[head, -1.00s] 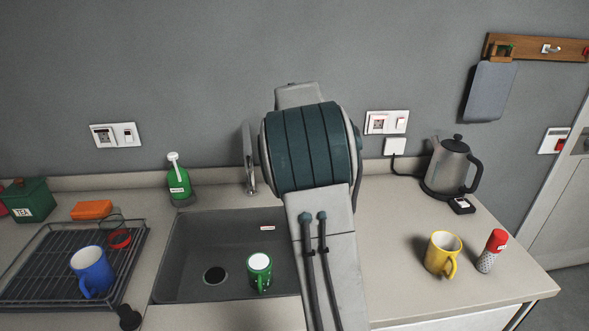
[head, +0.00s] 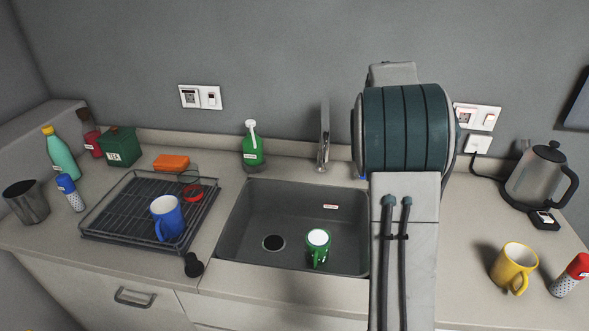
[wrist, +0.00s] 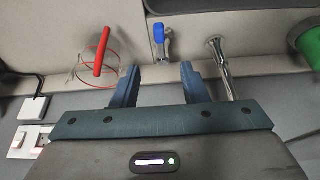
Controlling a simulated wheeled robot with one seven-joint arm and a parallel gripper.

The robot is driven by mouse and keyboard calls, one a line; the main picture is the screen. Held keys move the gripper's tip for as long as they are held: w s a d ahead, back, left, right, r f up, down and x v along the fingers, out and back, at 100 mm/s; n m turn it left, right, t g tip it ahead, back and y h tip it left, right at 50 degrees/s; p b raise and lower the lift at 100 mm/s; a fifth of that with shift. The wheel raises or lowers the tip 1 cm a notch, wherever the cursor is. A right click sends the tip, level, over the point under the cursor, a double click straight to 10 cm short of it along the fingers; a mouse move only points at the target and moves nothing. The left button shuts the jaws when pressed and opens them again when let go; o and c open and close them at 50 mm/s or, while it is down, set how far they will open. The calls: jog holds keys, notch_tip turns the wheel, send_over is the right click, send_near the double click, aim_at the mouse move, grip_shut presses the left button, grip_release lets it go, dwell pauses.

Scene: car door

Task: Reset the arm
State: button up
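My gripper (wrist: 160,86) shows in the wrist view with its two blue fingers apart and nothing between them. In the head view, my arm stands over the right side of the sink and hides my gripper. In the wrist view, the wall and the back of the counter lie beyond the fingers. A metal tap (wrist: 220,65) shows close to the right finger, and a small blue-topped metal fitting (wrist: 160,40) shows between and beyond the fingertips. I cannot tell whether anything touches the fingers.
The sink (head: 258,220) holds a green mug (head: 318,246). A drying rack (head: 120,225) with a blue mug stands left. A yellow mug (head: 515,266), red-topped shaker (head: 571,274) and kettle (head: 541,176) stand right. A red-handled wire item (wrist: 102,52) is near the left finger.

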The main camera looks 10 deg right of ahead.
jog(key=s+a+n, duration=0.1)
jog(key=s+a, duration=0.5)
jog(key=s, duration=0.5)
jog(key=s+a+f+n+y, duration=0.1)
jog(key=s+a, duration=0.4)
jog(key=s, duration=0.7)
jog(key=s+a+f+n+g, duration=0.1)
jog(key=s+a, duration=0.5)
jog(key=s, duration=0.6)
jog(key=shift+s+a+f+n, duration=0.15)
jog(key=shift+s+a+n, duration=0.15)
jog(key=shift+n, duration=0.2)
jog(key=shift+c, duration=0.4)
